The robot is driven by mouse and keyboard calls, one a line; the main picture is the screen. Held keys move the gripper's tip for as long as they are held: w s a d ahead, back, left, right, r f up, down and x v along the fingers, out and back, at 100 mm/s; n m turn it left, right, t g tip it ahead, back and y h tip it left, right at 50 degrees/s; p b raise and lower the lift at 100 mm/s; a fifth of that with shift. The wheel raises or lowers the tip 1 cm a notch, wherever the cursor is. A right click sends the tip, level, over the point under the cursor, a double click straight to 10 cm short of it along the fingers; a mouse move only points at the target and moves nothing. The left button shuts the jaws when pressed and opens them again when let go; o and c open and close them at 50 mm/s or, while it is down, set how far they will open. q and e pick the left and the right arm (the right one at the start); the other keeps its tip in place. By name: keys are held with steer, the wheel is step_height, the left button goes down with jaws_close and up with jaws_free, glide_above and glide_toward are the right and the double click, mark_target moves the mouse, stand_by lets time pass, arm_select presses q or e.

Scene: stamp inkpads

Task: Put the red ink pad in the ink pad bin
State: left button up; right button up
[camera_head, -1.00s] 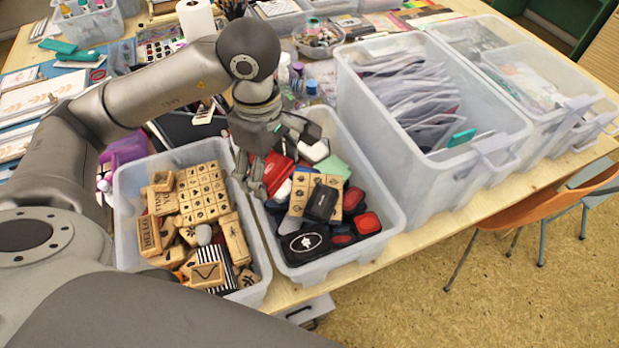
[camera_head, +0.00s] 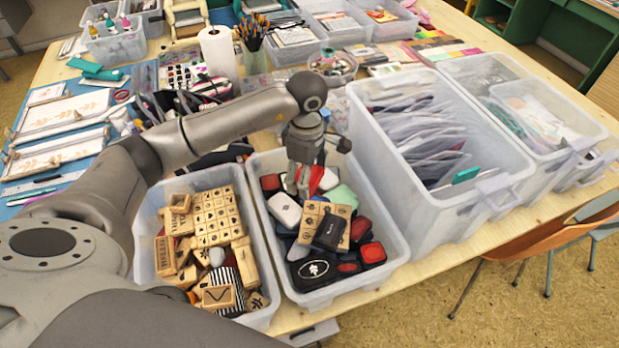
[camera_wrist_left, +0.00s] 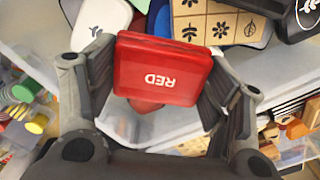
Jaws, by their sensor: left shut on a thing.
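The red ink pad (camera_wrist_left: 163,72), marked "RED", is gripped between both fingers of my left gripper (camera_wrist_left: 160,62) in the left wrist view. In the head view my left gripper (camera_head: 303,188) points down over the back part of the ink pad bin (camera_head: 398,248), with part of the red pad (camera_head: 317,178) showing beside the fingers. The bin is a clear tub of mixed ink pads, among them a black one (camera_head: 315,269) and another red one (camera_head: 373,253). Whether the held pad touches the pads below cannot be told. My right gripper is out of view.
A clear bin of wooden stamps (camera_head: 143,235) stands directly left of the ink pad bin. A taller clear bin of packets (camera_head: 450,215) stands to its right. A paper roll (camera_head: 217,52) and a pencil cup (camera_head: 254,60) stand behind.

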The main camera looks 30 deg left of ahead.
arm_select(q)
steer(key=shift+w+f, duration=0.6)
steer(key=shift+f, duration=0.05)
steer(key=shift+w+f+p, duration=0.1)
steer(key=shift+f+p, duration=0.2)
step_height(320, 180, down, 2)
steer(key=shift+f+p, duration=0.2)
steer(key=shift+p, duration=0.5)
steer(key=shift+f, duration=0.35)
steer(key=o, duration=0.6)
steer(key=shift+b, duration=0.35)
steer(key=o, duration=0.4)
